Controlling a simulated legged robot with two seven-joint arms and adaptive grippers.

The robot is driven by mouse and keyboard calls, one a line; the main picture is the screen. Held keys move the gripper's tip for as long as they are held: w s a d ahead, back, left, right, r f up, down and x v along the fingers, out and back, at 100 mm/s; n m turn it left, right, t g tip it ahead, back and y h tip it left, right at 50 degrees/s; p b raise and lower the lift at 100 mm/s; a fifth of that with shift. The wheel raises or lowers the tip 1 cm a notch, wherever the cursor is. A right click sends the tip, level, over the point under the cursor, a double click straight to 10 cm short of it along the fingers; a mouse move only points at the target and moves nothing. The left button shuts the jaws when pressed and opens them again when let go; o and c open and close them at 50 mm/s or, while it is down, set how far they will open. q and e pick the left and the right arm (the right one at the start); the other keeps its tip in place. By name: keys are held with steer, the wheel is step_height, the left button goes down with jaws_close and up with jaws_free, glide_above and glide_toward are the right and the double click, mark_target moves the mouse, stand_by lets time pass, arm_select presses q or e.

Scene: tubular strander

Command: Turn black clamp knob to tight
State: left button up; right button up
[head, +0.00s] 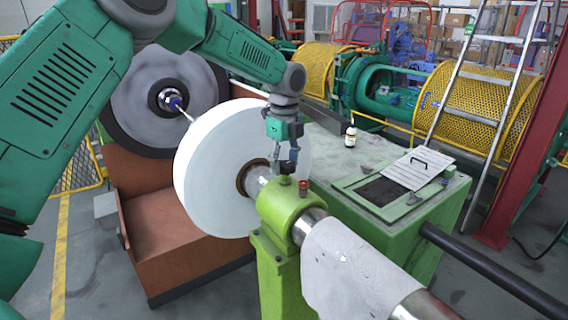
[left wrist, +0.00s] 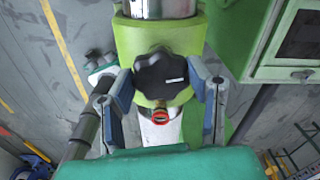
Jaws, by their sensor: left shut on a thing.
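The black clamp knob (left wrist: 160,76) is lobed and has a short white mark on its face, right of centre in the left wrist view. It sits on the green clamp housing (head: 281,201), and in the head view it shows only as a dark piece under the fingers. My left gripper (head: 286,163) reaches down onto it from above. In the left wrist view the two fingers of the gripper (left wrist: 161,88) stand on either side of the knob, shut on it. My right gripper is in neither view.
A small red cap (head: 303,186) sits on the housing close to the knob. A large white roll (head: 215,160) stands just behind and left. A steel shaft with a grey wrap (head: 350,268) runs to the front right. A green cabinet (head: 345,160) carries a small bottle (head: 350,136).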

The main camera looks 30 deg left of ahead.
mark_target(287, 163)
arm_select(q)
steer(key=shift+f+m, duration=0.15)
steer(key=shift+m, duration=1.05)
steer(key=shift+s+d, duration=0.1)
steer(key=o, duration=1.2)
steer(key=shift+f, duration=0.1)
steer(key=shift+c, duration=0.2)
steer(key=shift+w, duration=0.25)
steer(key=shift+r, duration=0.3)
step_height(287, 163, up, 11)
steer(key=shift+r, duration=0.15)
